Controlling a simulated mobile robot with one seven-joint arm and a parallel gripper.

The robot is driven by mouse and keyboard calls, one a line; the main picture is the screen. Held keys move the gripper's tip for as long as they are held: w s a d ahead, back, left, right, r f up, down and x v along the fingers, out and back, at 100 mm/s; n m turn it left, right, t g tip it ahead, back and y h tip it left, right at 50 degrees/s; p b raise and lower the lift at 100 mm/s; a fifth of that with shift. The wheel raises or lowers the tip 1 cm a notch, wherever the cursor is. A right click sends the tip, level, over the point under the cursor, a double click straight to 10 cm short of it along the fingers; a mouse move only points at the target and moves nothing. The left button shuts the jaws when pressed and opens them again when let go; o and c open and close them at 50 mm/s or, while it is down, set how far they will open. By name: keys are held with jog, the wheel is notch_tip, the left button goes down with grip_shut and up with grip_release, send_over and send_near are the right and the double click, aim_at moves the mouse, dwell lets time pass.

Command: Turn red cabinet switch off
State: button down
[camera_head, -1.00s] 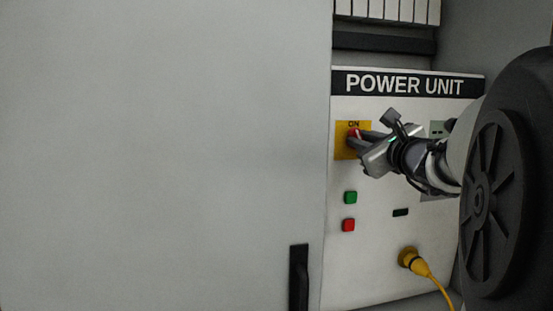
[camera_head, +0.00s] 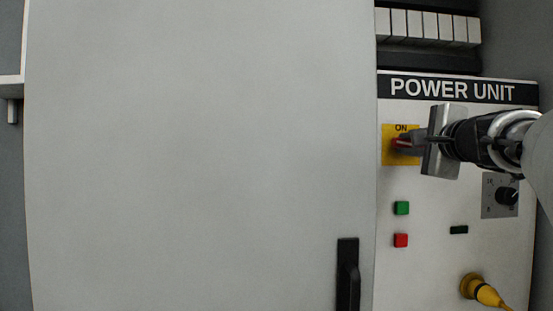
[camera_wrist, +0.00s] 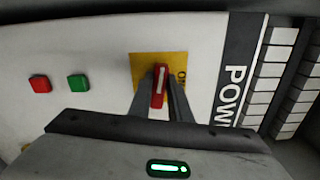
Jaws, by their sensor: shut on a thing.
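The red switch (camera_head: 402,143) sits on a yellow plate (camera_head: 389,156) marked ON, on the white POWER UNIT panel (camera_head: 440,268). My gripper (camera_head: 411,142) reaches in from the right and is shut on the switch handle. In the wrist view the red handle (camera_wrist: 159,86) with a white stripe stands between the two fingers of my gripper (camera_wrist: 160,92). There the stripe runs up and down the picture, across the side-turned panel. In the head view the fingers partly hide the switch.
A green button (camera_head: 401,208) and a red button (camera_head: 400,240) are below the switch. A dial (camera_head: 506,196) and a yellow plug (camera_head: 479,289) are to the right. A large grey door (camera_head: 200,150) with a black handle (camera_head: 348,275) is left of the panel.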

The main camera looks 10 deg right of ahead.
jog(key=shift+n+b, duration=0.85)
jog(key=shift+n, duration=0.15)
jog(key=c, duration=1.6)
grip_release()
jog(key=shift+c, duration=0.2)
jog(key=shift+f, duration=0.1)
